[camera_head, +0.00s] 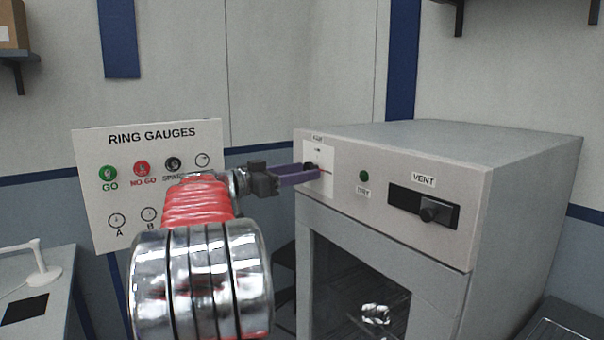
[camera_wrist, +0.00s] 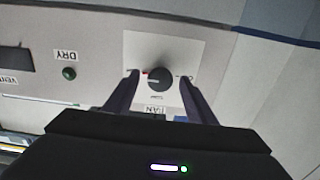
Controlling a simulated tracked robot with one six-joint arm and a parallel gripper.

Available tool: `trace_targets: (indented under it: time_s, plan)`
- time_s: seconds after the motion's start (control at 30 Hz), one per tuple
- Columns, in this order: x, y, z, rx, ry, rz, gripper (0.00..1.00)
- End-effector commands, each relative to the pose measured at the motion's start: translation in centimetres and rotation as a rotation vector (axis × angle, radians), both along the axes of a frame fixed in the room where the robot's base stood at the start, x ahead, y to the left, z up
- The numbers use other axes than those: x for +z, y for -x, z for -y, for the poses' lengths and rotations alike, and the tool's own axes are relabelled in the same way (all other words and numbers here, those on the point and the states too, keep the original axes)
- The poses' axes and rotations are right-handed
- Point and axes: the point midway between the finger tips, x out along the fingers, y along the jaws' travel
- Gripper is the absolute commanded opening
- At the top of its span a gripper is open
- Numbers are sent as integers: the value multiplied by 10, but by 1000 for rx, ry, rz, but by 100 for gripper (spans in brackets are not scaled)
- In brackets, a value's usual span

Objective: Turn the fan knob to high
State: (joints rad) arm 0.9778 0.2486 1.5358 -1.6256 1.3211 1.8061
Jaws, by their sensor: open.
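The fan knob (camera_wrist: 158,78) is a dark round knob on a white plate (camera_wrist: 170,45) on the front of the grey cabinet. In the wrist view the panel appears upside down, and the knob's red pointer mark aims to the picture's left. The FAN label (camera_wrist: 156,110) sits near my gripper. The small position labels around the knob cannot be read surely. My gripper (camera_wrist: 160,84) is open, with one purple finger on each side of the knob; whether they touch it is unclear. In the head view my gripper (camera_head: 318,174) reaches the plate (camera_head: 325,156) and partly hides the knob.
Right of the plate in the head view are a green DRY button (camera_head: 364,176) and a VENT slider (camera_head: 436,211) in a dark slot. The cabinet (camera_head: 478,250) has a window below. A RING GAUGES board (camera_head: 150,160) hangs behind my arm.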

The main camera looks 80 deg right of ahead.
Motion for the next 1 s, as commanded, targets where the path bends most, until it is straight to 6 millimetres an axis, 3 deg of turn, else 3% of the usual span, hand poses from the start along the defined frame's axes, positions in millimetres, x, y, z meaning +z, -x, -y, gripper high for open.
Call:
trace_targets:
  time_s: [0.7, 1.0]
  plan:
    - [-1, -77, -86, 3, 0, 0, 51]
    - [-1, -86, -98, 0, 0, 0, 51]
